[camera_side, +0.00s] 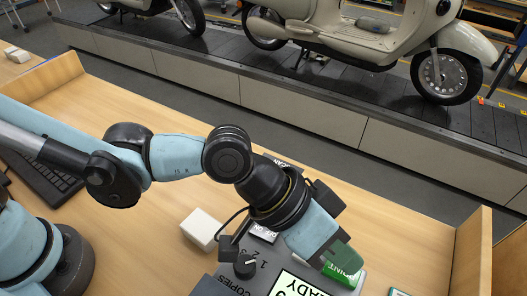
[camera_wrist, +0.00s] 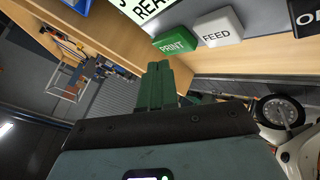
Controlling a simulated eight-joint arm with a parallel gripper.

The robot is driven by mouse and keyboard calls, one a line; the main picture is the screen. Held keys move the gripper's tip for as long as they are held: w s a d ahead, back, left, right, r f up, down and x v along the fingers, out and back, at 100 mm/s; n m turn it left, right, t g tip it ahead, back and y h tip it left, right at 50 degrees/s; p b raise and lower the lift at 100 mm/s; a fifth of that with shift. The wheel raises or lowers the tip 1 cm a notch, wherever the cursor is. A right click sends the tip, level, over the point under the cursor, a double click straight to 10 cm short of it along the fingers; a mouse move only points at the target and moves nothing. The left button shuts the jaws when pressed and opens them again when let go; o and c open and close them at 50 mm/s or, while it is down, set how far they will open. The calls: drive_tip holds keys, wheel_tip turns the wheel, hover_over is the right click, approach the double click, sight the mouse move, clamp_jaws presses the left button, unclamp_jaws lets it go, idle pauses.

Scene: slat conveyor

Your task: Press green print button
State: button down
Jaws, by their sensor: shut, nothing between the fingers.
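The green print button (camera_wrist: 175,44), labelled PRINT, sits on the grey printer panel, beside a white FEED button (camera_wrist: 217,28) in the wrist view. In the side view the print button (camera_side: 342,276) is partly hidden behind my fingers. My gripper (camera_wrist: 158,66) is shut and empty, with its green fingers together. In the side view my gripper (camera_side: 350,262) is over the print button's upper part. In the wrist view a small gap shows between the fingertips and the button's near edge. I cannot tell from the side view whether they touch.
A READY display (camera_side: 300,284) and a black COPIES knob (camera_side: 245,265) are left of the button. A white box (camera_side: 202,229) lies on the wooden desk (camera_side: 400,238). A keyboard (camera_side: 42,182) is at the left. Scooters stand on the conveyor (camera_side: 310,75) behind.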

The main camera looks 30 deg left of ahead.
sight(335, 268)
drive_tip(key=shift+f, duration=0.15)
drive_tip(key=shift+f, duration=0.25)
drive_tip(key=shift+f, duration=0.45)
idle(0.7)
drive_tip(key=shift+r, duration=3.4)
